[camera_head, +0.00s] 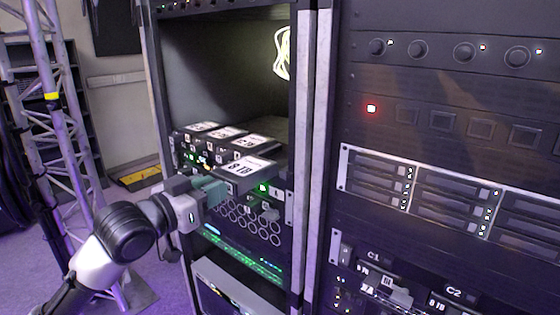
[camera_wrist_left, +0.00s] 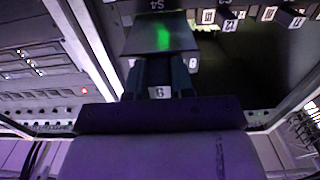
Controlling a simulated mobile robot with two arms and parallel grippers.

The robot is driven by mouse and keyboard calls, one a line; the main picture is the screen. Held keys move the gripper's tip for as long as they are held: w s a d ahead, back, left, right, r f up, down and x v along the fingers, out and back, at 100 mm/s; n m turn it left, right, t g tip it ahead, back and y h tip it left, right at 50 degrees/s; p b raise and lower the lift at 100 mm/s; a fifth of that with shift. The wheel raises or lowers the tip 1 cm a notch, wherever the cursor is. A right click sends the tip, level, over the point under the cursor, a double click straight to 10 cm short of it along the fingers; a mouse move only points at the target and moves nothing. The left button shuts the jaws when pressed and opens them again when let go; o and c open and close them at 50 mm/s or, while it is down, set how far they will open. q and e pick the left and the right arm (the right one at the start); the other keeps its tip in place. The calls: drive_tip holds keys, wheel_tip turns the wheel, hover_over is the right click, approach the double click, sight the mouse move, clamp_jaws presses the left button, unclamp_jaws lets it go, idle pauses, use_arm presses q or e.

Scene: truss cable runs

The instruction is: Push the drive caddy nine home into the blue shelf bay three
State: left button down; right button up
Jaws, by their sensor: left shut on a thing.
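My left gripper (camera_head: 212,190) reaches from the left into the open rack, its teal fingers shut at the front of a row of dark units. A dark plate with a green glow (camera_wrist_left: 163,38) lies just beyond the fingertips. No bay is clearly readable as blue shelf bay three. My right gripper is not in view.
Several dark units with white labels (camera_head: 249,167) sit on the rack shelf. The rack's pale upright (camera_head: 312,150) stands close right of the arm. Another rack with silver-framed modules (camera_head: 435,190) stands further right. A metal truss (camera_head: 50,110) is at left.

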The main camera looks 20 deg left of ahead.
use_arm(q)
drive_tip(key=shift+s, duration=0.25)
drive_tip(key=shift+b+v, duration=0.85)
drive_tip(key=shift+v, duration=1.1)
